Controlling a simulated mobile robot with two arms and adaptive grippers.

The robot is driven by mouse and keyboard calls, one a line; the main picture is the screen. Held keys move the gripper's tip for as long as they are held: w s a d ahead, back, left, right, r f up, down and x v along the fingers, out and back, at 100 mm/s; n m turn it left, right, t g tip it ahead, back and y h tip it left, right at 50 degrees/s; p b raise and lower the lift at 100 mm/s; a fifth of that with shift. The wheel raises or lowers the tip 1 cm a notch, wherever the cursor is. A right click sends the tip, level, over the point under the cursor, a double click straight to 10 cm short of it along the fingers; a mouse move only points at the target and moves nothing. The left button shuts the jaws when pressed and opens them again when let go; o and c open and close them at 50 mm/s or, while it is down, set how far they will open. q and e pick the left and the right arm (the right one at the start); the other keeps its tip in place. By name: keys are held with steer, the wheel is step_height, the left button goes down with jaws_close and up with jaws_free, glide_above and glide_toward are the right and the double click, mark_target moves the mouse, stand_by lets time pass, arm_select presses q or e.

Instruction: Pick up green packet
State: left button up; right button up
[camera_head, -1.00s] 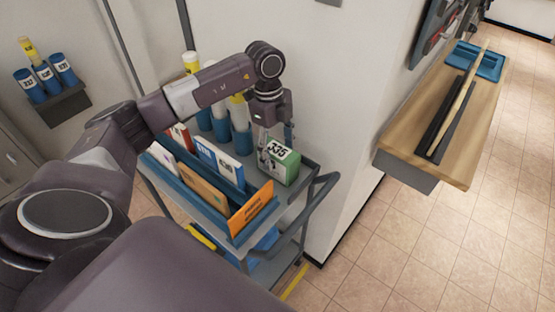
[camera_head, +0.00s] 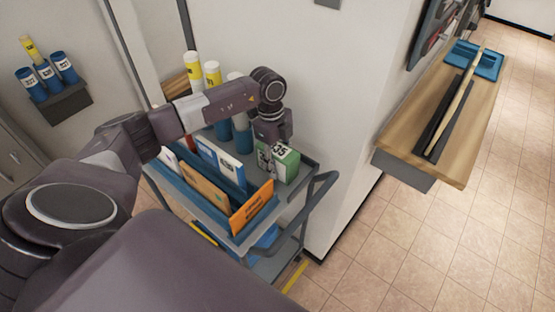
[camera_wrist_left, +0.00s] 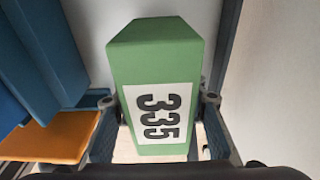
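The green packet (camera_head: 287,168), a box with a white "335" label, stands on the top of the grey cart by the wall. In the left wrist view the green packet (camera_wrist_left: 155,62) fills the middle, with its label toward the camera's lower side. My left gripper (camera_head: 268,150) is down at the packet from above. In the wrist view the fingers of my left gripper (camera_wrist_left: 158,103) are spread, one on each side of the packet. Slim gaps show beside its lower part; firm contact cannot be seen. My right gripper is not in view.
The cart's blue rack holds an orange envelope (camera_head: 252,207) and other mail, close left of the packet. The wall is close behind the packet. A wooden shelf (camera_head: 400,150) is at the right; the tiled floor is clear.

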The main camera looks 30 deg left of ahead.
arm_select(q)
steer(key=c, duration=0.7)
steer(key=shift+r, duration=0.1)
steer(key=shift+c, duration=0.2)
